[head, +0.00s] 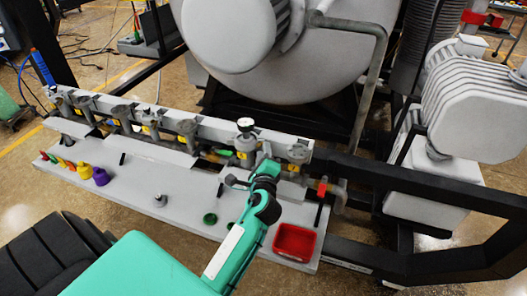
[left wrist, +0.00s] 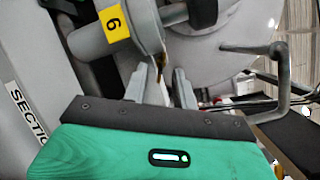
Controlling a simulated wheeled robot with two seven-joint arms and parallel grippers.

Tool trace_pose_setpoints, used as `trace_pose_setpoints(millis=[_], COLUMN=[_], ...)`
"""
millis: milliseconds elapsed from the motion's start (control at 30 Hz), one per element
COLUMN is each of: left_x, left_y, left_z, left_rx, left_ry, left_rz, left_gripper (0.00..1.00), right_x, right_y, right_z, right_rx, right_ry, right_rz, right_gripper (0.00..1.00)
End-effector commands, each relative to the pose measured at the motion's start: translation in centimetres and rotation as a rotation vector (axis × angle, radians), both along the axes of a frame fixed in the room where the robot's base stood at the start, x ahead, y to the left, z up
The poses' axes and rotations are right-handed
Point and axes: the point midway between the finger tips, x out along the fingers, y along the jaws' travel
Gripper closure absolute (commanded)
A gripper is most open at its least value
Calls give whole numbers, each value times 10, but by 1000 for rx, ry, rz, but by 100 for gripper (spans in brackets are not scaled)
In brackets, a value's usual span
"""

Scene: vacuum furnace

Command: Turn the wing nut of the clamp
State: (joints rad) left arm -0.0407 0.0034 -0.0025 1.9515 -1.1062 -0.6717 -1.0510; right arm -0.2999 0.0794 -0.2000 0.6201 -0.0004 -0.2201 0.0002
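In the left wrist view, a grey round clamp (left wrist: 151,27) sits on the pipework beside a yellow number label (left wrist: 115,23). A small brass-brown piece that looks like its wing nut (left wrist: 160,63) hangs below it. My left gripper (left wrist: 159,80) has its two grey fingers apart, one on each side, with the nut near or between their tips; contact cannot be told. In the head view the left gripper (head: 267,163) is at the right part of the valve row, and it and the wrist hide the nut. My right gripper is not in view.
The grey board (head: 140,172) holds a red tray (head: 295,242), green cups (head: 210,218), a purple piece (head: 100,177) and a yellow piece (head: 84,171). A gauge (head: 246,124) and valves rise close to the gripper. The furnace vessel (head: 310,60) stands behind.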

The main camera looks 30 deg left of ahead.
Motion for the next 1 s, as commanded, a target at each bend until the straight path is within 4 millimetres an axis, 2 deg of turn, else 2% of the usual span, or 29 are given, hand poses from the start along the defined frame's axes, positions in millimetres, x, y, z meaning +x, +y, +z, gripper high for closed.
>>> trace_pose_setpoints(millis=[300,333,467,767,1000], left_x=[3,3,3,3,3], left_y=[2,2,2,2,2], left_z=[0,0,0,1,3], left_rx=[-1,-1,-1,7,79], left_ry=[-1,-1,-1,5,54], left_rz=[0,0,0,0,-2], left_gripper=[72,74,99,100,100], right_x=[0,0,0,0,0], right_y=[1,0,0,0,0], right_z=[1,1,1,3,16], right_rx=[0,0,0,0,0], right_ry=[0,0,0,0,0], right_rz=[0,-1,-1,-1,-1], right_gripper=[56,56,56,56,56])
